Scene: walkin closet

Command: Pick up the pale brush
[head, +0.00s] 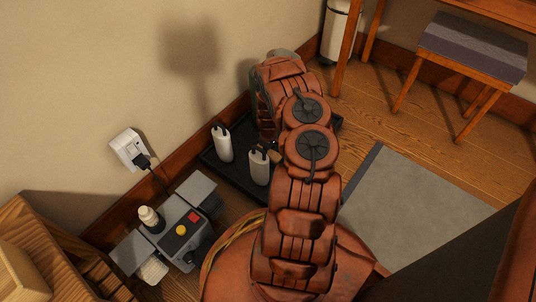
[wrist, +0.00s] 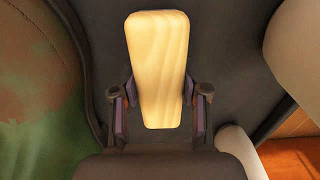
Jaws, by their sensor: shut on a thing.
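The pale brush (wrist: 157,62) shows in the wrist view as a smooth, light wooden block, wider at the top. My gripper (wrist: 159,106) has a finger on each side of it and is shut on it. Dark tray surface lies behind the brush; I cannot tell if they touch. Any bristles are hidden. In the head view a small tan patch (head: 275,156) beside my arm may be the brush; my arm hides the gripper there.
The black tray (head: 226,172) by the wall holds two white bottles (head: 223,144) (head: 259,168) close to my arm. A grey machine (head: 184,230) and a wall socket (head: 130,149) are at left. A stool (head: 472,48) stands upper right. A grey mat (head: 400,205) lies on open floor.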

